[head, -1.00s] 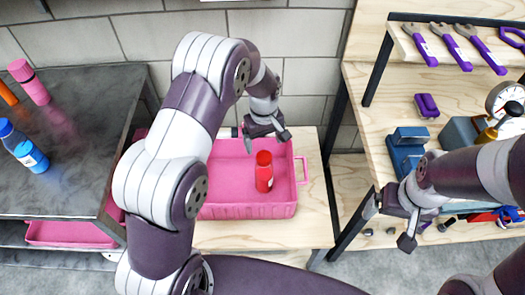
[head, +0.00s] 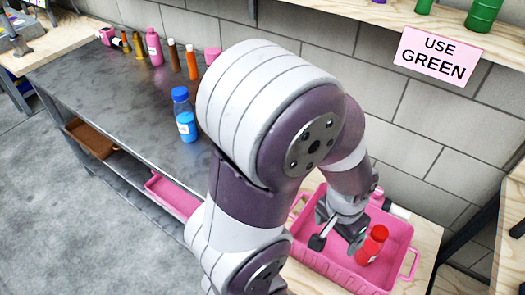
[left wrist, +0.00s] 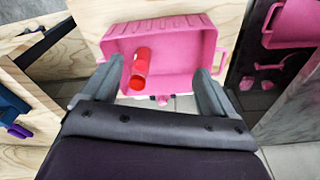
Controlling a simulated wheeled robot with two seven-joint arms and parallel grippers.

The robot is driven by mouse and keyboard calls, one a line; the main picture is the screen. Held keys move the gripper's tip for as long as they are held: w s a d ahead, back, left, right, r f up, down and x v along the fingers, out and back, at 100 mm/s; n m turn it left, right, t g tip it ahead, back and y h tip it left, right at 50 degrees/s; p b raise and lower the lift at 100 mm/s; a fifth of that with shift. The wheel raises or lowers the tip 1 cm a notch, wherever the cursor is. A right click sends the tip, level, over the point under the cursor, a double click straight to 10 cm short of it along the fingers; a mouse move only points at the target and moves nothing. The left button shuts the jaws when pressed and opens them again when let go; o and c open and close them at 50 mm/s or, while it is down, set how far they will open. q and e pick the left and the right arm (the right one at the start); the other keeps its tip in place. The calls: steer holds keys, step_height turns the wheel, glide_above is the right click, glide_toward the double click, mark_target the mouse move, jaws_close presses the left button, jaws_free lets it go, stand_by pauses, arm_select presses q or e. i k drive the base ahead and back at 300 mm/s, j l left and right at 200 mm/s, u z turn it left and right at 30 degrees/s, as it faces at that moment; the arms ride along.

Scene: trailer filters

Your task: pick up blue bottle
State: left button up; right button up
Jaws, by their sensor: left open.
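The blue bottle (head: 187,127) stands upright near the edge of the dark grey metal table, left of my left arm in the head view. It has a dark blue cap and a white label. My left gripper (head: 338,243) is well to the right of it, over a pink crate (head: 328,262). In the left wrist view the left gripper (left wrist: 153,82) has its fingers wide apart and holds nothing. A red bottle (head: 371,246) is in the crate and also shows in the wrist view (left wrist: 140,66). The right gripper cannot be made out.
A pink bottle (head: 154,47) and several orange and brown bottles stand along the table's back. My left arm covers part of the table's right side. A pink bin (head: 172,196) sits on the shelf below. The table's middle is clear.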

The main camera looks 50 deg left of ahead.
mark_target(184, 113)
steer(key=k+j+u, duration=0.2)
steer(key=u, duration=0.3)
steer(key=k+j+u, duration=0.2)
steer(key=u, duration=1.35)
